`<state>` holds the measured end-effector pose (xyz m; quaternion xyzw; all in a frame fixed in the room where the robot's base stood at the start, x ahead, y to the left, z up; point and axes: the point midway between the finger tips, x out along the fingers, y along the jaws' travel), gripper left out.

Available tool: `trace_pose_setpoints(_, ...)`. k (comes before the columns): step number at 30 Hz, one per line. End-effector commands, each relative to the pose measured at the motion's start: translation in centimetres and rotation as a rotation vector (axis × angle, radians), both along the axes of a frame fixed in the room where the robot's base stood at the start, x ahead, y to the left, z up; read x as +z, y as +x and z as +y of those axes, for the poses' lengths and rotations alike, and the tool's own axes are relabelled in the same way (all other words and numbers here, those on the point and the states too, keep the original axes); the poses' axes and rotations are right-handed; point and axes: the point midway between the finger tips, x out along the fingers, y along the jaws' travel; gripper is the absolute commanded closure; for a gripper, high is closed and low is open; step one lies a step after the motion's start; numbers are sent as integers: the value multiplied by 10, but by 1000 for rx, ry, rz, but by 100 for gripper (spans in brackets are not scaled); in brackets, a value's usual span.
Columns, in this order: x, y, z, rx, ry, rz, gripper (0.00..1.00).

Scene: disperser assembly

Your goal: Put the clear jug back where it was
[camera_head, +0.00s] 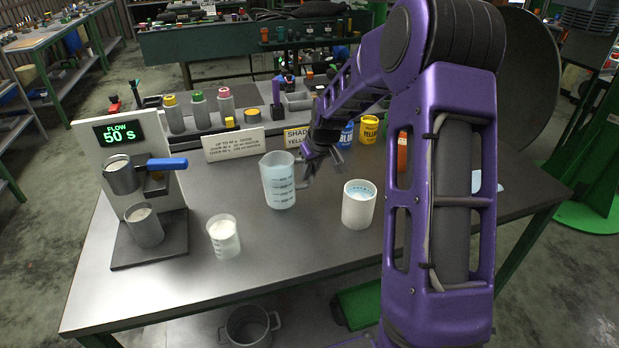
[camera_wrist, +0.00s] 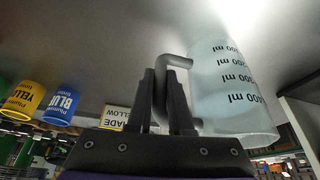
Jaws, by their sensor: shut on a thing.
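The clear jug (camera_head: 278,184) is a pale, see-through jug with volume marks, upright near the middle of the table. In the wrist view the jug (camera_wrist: 228,85) fills the right side, with its grey handle (camera_wrist: 175,62) toward me. My gripper (camera_head: 307,172) is at the jug's right side, shut on the handle. In the wrist view the handle runs between the two dark fingers of my gripper (camera_wrist: 162,78). Whether the jug's base touches the table or hangs just above it, I cannot tell.
A white cup (camera_head: 358,207) stands to the right and a small beaker (camera_head: 224,240) at the front left. The flow stand (camera_head: 133,180) with metal cups is at the left. Signs, a blue can (camera_head: 346,133) and a yellow can (camera_head: 369,129) stand behind. The front middle table is clear.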

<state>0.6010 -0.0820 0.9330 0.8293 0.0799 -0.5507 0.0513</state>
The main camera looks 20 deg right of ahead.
Motion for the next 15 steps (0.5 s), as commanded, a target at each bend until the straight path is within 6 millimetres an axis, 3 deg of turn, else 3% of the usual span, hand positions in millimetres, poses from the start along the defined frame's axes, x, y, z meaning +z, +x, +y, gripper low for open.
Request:
trace_pose_setpoints(3, -14, 0, 0, 0, 0, -1, 100)
trace_pose_setpoints(15, -20, 1, 0, 0, 0, -3, 100)
